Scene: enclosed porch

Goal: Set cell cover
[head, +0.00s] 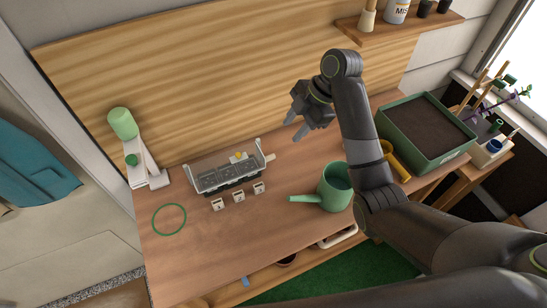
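A grey cell tray (218,180) with a pale frame and upright ends stands near the back of the wooden bench. A small whitish piece with a yellow spot (239,157) shows at its back edge. Three small whitish blocks with dark markings sit in a row in front of the tray: left (218,204), middle (239,196) and right (259,188). I cannot tell which piece is a cell cover. My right gripper (294,129) is above the bench, right of the tray and apart from it. Its fingers are spread and nothing shows between them. My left gripper is out of view.
A green watering can (332,188) stands right of the blocks, its spout pointing left. A green planter of soil (425,130) is at the right. A green ring (169,219) lies front left, near a white stand with a green top (122,124). The bench's front middle is clear.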

